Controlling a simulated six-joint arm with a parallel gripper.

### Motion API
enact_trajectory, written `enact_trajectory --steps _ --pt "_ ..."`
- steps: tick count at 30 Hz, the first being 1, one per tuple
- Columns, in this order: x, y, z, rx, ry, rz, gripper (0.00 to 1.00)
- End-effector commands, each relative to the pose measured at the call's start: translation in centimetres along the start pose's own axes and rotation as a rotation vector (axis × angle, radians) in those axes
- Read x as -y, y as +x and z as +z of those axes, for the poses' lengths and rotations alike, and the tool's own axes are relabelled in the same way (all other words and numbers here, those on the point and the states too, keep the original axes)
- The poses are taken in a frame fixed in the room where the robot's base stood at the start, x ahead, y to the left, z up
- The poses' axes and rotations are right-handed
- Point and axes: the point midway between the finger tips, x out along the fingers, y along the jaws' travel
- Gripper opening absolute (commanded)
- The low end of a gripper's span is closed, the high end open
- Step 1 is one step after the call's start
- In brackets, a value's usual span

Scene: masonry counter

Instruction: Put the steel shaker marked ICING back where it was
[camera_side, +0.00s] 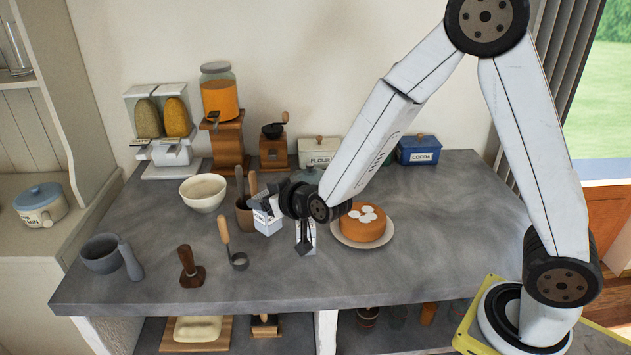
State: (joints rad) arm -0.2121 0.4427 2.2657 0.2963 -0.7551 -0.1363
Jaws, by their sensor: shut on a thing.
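My gripper (304,246) is low over the middle of the counter, left of the cake, with its dark fingers pointing down. It is shut on a small pale thing (311,230), which I take to be the steel shaker. Most of it is hidden by the fingers and wrist, and the ICING mark cannot be read. I cannot tell whether its base touches the counter. An orange cake (361,229) with white blobs of icing on top sits on a plate (339,237) just right of my gripper.
Behind stand a white bowl (203,194), a brown crock of tools (243,218), a grinder (273,153), a FLOUR tin (318,150) and a blue COCOA tin (420,149). The right counter is clear.

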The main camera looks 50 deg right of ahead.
Motion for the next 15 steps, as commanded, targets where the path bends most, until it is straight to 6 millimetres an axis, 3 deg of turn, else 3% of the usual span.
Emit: enact_trajectory --steps 8,15 --pt "0.2 0.2 0.4 0.000 -0.001 -0.007 0.00" --pt "0.1 1.0 2.4 0.003 -0.002 -0.005 0.00"
